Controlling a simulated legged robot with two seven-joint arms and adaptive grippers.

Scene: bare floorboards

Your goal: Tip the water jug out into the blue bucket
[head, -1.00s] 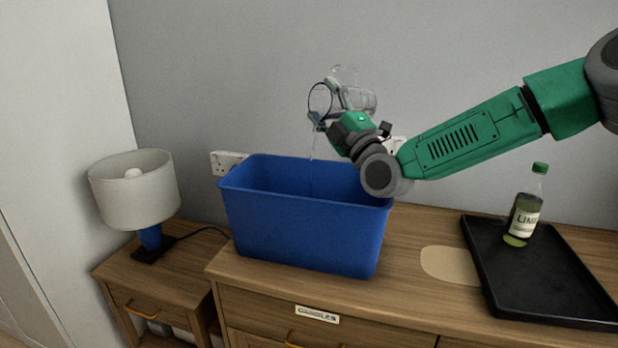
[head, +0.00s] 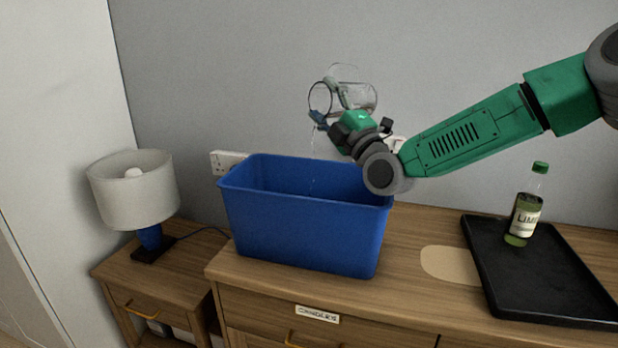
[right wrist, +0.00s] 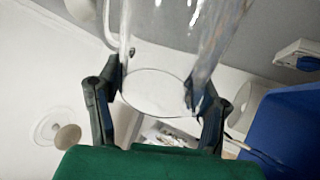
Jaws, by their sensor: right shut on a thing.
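The clear glass water jug (head: 357,97) is tilted on its side above the blue bucket (head: 300,228), its dark-rimmed mouth toward the left. A thin stream with drops falls from it into the bucket. My right gripper (head: 330,117) is shut on the jug. In the right wrist view, the jug (right wrist: 180,40) sits between the two fingers of the right gripper (right wrist: 152,95), and the bucket (right wrist: 290,130) shows at the right edge. The bucket's floor is hidden by its front wall. My left gripper is not in view.
The bucket stands on a wooden dresser (head: 420,300). A black tray (head: 545,290) with a green lime bottle (head: 524,212) is at the right, beside a pale oval mat (head: 450,264). A lamp (head: 134,190) stands on the lower bedside table (head: 115,272) at the left. A wall socket (head: 228,160) is behind.

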